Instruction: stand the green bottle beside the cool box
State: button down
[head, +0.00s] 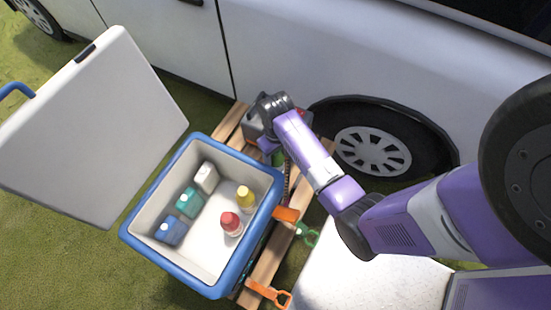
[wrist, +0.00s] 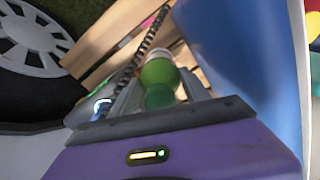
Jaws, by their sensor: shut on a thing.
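The green bottle (wrist: 158,73) has a pale cap and stands between the fingers of my gripper (wrist: 160,88) in the wrist view, which is shut on it. In the head view my gripper (head: 268,146) is at the far right corner of the cool box, and only a bit of the green bottle (head: 277,158) shows beside the box wall. The cool box (head: 207,258) is blue outside, white inside and open. Its blue wall (wrist: 248,55) is close to the right of the bottle in the wrist view. The bottle's base is hidden.
The box holds a red bottle (head: 231,223), a yellow bottle (head: 245,198) and several capped containers at its left. Wooden slats (head: 268,262) lie under it. Orange-handled tools (head: 270,292) are at its right. A car wheel (head: 372,150) and a white lid (head: 90,125) are near.

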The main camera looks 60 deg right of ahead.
jog(key=shift+f+b, duration=0.45)
jog(key=shift+f, duration=2.35)
jog(key=c, duration=0.5)
grip_release()
notch_tip(320, 180, up, 12)
jog(key=shift+r+p, duration=0.15)
jog(key=shift+p, duration=0.95)
